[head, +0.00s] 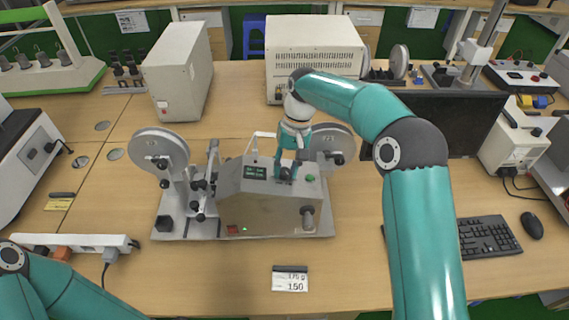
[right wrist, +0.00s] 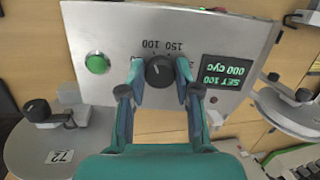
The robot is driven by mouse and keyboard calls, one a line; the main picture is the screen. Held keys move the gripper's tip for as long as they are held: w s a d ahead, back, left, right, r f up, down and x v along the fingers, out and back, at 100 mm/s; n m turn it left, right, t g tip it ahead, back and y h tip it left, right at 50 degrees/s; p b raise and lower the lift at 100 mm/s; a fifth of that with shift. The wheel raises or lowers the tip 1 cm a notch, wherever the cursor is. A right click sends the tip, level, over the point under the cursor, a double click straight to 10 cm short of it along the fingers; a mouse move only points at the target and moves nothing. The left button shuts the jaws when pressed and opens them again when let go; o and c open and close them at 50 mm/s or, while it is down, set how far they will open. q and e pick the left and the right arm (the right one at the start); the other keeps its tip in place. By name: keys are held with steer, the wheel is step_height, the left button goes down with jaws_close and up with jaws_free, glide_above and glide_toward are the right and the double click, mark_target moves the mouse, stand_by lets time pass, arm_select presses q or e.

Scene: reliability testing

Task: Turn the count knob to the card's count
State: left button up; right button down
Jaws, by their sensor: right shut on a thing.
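The grey machine (head: 262,205) stands mid-table. Its black count knob (right wrist: 158,71) shows in the right wrist view, with the scale marks 100 and 150 beside it, upside down. My right gripper (head: 287,172) is shut on the knob, one finger on each side, also in the right wrist view (right wrist: 160,78); in the head view it mostly hides the knob. The display (right wrist: 228,75) reads 000 CYC and SET 100, upside down. The card (head: 290,280) in front of the machine appears to read 175 g and 150. My left gripper is out of view.
A green button (right wrist: 97,63) sits beside the knob, and a red switch (head: 232,229) is low on the machine front. A power strip (head: 75,242) lies at left; a keyboard (head: 487,236) and mouse (head: 532,225) lie at right. The table around the card is clear.

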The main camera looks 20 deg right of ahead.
steer(key=m, duration=0.4)
steer(key=shift+d+r+m+y+p, duration=0.1)
steer(key=shift+m+y+p, duration=0.2)
steer(key=shift+y+p, duration=0.1)
steer(key=m+t, duration=0.1)
steer(key=m, duration=0.4)
steer(key=shift+w+y, duration=0.1)
steer(key=shift+y, duration=0.3)
steer(key=shift+m, duration=0.3)
steer(key=c, duration=0.8)
jaws_free()
steer(key=v, duration=1.1)
steer(key=shift+d+r, duration=0.15)
steer(key=shift+r, duration=0.2)
